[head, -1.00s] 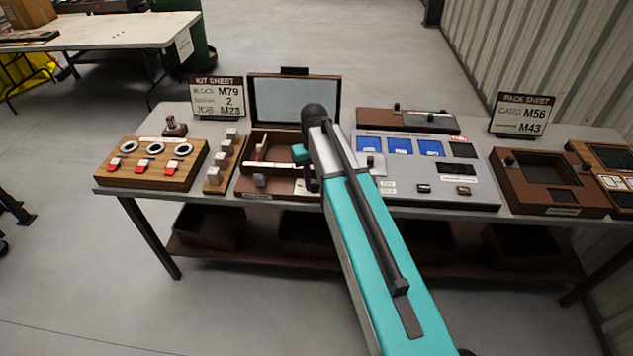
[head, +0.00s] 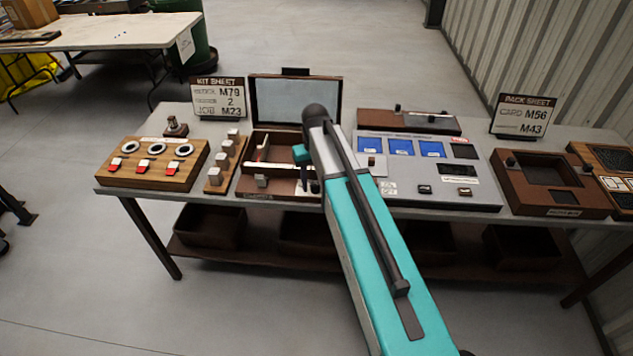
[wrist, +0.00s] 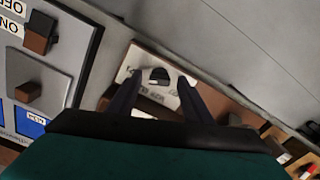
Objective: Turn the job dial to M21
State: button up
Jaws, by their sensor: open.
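In the wrist view, a small black knob (wrist: 158,75) stands on a white plate (wrist: 170,92) with dark lettering too small and covered to read. It may be the job dial; its setting is not legible. My gripper (wrist: 159,80) is open, with its dark fingers on either side of the knob and gaps visible; I cannot tell the height above it. In the head view, my gripper (head: 304,175) hangs over the front right of the brown open-lidded box (head: 262,192). The kit sheet (head: 219,98) stands behind; its job line looks like M23.
A grey panel (head: 460,198) with blue cards and switches lies just right of the box. A rack of pale blocks (head: 216,178) and a wooden board with rings and red-tipped sliders (head: 185,176) are left. The raised lid (head: 296,100) stands behind.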

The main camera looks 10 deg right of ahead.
aim_at(315, 185)
notch_tip(315, 185, up, 14)
jog(key=b, duration=0.3)
dwell(0.8)
jog(key=shift+s+f, duration=0.1)
jog(key=shift+f, duration=0.1)
dwell(0.3)
